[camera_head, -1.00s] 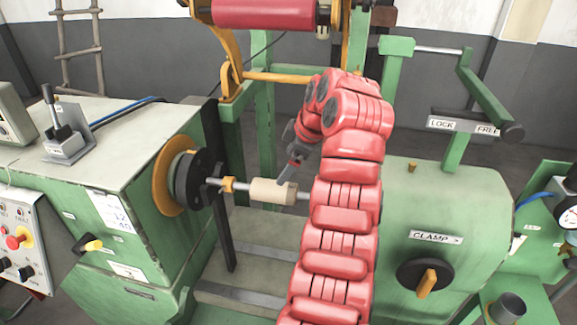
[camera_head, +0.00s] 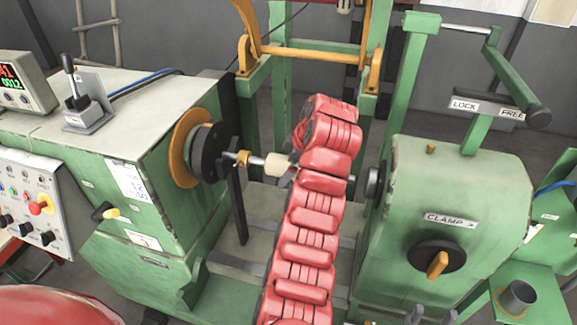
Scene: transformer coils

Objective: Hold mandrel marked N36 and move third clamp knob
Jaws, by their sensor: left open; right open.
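The mandrel (camera_head: 278,164) is a short cream cylinder on a steel shaft with a yellow collar, left of centre. My arm covers its right end. No N36 mark is legible on it. My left gripper (camera_head: 288,172) is at the mandrel's right end, mostly hidden by its own red arm. I cannot tell whether it touches the mandrel. The clamp knob (camera_head: 437,264), black with an orange handle, is on the green right housing below the CLAMP label. Grey tips at the bottom edge below it appear to be my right gripper (camera_head: 430,315), open and apart from the knob.
The green headstock (camera_head: 100,135) with its black chuck (camera_head: 208,153) stands left. A control panel (camera_head: 30,200) is at the far left. The tailstock housing (camera_head: 460,190) carries a LOCK/FREE lever (camera_head: 515,75) above. A grey cup (camera_head: 517,297) stands at lower right.

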